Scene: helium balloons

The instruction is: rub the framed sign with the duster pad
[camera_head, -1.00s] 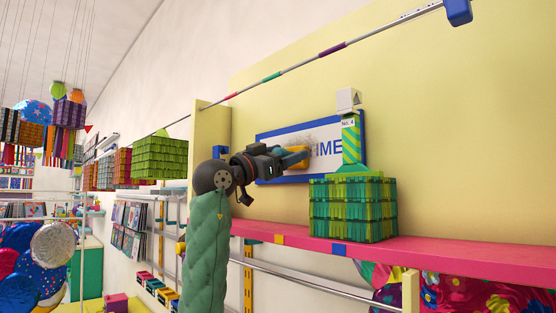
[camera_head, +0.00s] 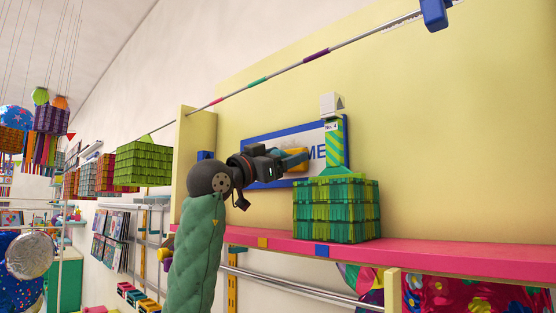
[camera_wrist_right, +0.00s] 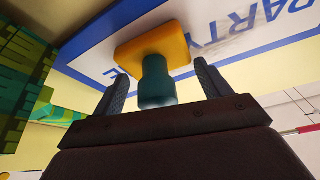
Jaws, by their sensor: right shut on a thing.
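The framed sign (camera_head: 262,132) is white with a blue frame and blue letters, and is fixed on the yellow wall panel. In the right wrist view, the sign (camera_wrist_right: 222,50) shows lettering and grey smudges. My right gripper (camera_head: 288,160) is in front of it, shut on the teal handle of the duster pad (camera_head: 294,150). In the right wrist view, the handle stands between the fingers of the gripper (camera_wrist_right: 160,82), and the orange-yellow pad (camera_wrist_right: 150,45) faces the sign, against it or very close. The pad and gripper hide part of the lettering. My left gripper is out of view.
A green fringed box (camera_head: 337,210) stands on the pink shelf (camera_head: 430,258), close right of my gripper. A striped green stand labelled No. 4 (camera_head: 335,145) rises behind it. A metal rod (camera_head: 285,70) crosses above. Fringed boxes (camera_head: 143,163) hang at left.

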